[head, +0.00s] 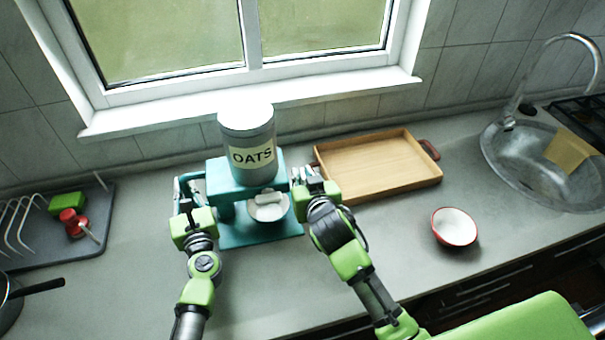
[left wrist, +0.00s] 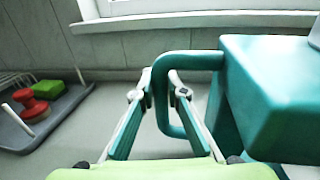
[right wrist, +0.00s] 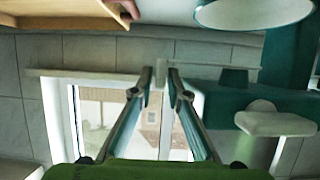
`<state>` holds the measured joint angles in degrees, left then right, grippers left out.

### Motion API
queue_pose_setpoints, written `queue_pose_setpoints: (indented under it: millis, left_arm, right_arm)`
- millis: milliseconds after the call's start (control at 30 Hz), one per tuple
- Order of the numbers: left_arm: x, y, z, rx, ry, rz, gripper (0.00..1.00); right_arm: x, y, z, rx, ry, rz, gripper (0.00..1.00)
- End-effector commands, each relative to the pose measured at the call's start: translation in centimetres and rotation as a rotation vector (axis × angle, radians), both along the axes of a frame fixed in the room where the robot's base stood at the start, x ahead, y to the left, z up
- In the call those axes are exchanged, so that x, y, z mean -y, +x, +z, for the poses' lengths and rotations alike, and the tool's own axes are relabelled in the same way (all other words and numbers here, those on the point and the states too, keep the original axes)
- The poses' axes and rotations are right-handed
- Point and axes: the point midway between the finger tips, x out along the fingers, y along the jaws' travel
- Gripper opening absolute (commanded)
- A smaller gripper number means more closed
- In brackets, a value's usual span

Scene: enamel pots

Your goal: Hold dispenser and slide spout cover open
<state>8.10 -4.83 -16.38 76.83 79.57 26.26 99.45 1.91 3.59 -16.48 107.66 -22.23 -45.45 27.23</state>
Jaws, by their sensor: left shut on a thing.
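The dispenser is a grey canister labelled OATS (head: 253,152) on a teal stand (head: 228,181). My left gripper (left wrist: 162,95) is shut on the teal loop handle (left wrist: 197,62) at the stand's left side. A white bowl (head: 268,211) sits on the stand's base, under the canister; it also shows at the top of the right wrist view (right wrist: 255,12).
A wooden tray (head: 375,172) lies right of the stand. A red-rimmed bowl (head: 455,227) and a sink (head: 540,165) are further right. A dish rack (head: 70,250) with a green sponge (head: 67,203) is at left. The window sill (head: 200,115) runs behind.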

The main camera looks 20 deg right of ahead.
Motion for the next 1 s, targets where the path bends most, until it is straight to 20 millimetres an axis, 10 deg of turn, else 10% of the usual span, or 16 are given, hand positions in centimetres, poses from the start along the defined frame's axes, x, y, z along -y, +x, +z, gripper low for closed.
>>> queue_pose_setpoints:
  millis: [600, 1000]
  left_arm:
    - [0.0, 0.0, 0.0, 0.000, 0.000, 0.000, 0.00]
    - [0.0, 0.0, 0.0, 0.000, 0.000, 0.001, 0.00]
  right_arm:
    - [0.1, 0.4, -0.1, 0.001, -0.001, 0.000, 0.00]
    - [4.1, 0.2, -0.2, 0.000, -0.001, 0.000, 0.00]
